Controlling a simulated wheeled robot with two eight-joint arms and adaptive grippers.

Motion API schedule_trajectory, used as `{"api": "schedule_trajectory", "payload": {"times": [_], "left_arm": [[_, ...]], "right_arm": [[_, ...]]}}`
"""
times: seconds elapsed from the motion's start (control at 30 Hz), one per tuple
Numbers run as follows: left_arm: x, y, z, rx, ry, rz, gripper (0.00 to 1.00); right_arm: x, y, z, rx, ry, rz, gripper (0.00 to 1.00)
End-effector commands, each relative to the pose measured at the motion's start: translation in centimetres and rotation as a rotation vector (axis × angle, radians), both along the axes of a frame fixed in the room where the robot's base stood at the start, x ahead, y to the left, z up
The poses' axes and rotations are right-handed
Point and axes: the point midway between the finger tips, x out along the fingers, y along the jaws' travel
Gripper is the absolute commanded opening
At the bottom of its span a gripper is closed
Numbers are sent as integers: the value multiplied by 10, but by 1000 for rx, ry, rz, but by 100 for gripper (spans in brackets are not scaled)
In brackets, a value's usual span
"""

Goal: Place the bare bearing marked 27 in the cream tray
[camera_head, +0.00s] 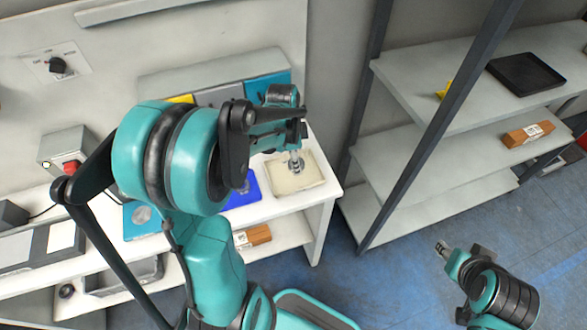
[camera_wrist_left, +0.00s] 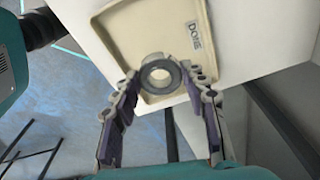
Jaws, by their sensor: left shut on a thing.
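The cream tray (camera_head: 311,186) sits at the right end of the white bench; the left wrist view also shows the tray (camera_wrist_left: 205,62), with "DONE" printed on its rim area. My left gripper (camera_head: 297,150) is shut on a grey ring-shaped bearing (camera_wrist_left: 175,74), held between the two fingertips (camera_wrist_left: 161,84). In the head view the bearing (camera_head: 296,165) appears over the tray. Whether it touches the tray floor cannot be told, and no number on it is readable. My right gripper (camera_head: 443,249) hangs over the blue floor at the lower right, too small to read.
A blue tray (camera_head: 245,188) stands beside the cream tray, partly hidden by my left arm. Yellow, grey and blue bins (camera_head: 267,86) line the back. Shelves (camera_head: 440,160) at the right hold a black tray (camera_head: 526,73) and an orange-brown box (camera_head: 528,134).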

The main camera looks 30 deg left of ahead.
Motion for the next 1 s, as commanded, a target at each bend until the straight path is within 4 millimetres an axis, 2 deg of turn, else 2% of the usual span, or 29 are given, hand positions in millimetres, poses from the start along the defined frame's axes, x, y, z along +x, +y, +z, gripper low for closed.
{"api": "schedule_trajectory", "payload": {"times": [0.1, 0.23, 0.43, 0.83, 0.87, 0.9, 0.93, 1.0], "left_arm": [[4, 9, -6, 0, 0, 1, 10], [5, 10, -15, 0, 0, 0, 10], [5, 10, -45, 0, 0, 0, 10], [4, 9, -50, 0, 0, 0, 10], [4, 9, -50, 0, 0, 0, 48], [4, 9, -49, 0, 0, 0, 59], [4, 9, -49, 0, 0, 0, 64], [4, 9, -49, 0, 0, 0, 64]], "right_arm": [[0, 0, -3, 0, 0, 0, 40], [0, 0, -6, 0, 0, 0, 40], [0, 0, -18, 0, 0, 0, 40], [0, 0, -21, 0, 0, 0, 40], [0, 0, -21, 0, 0, 0, 40], [0, 0, -20, 0, 0, 0, 40], [0, 0, -20, 0, 0, 0, 40], [0, 0, -20, 0, 0, 0, 40]]}}
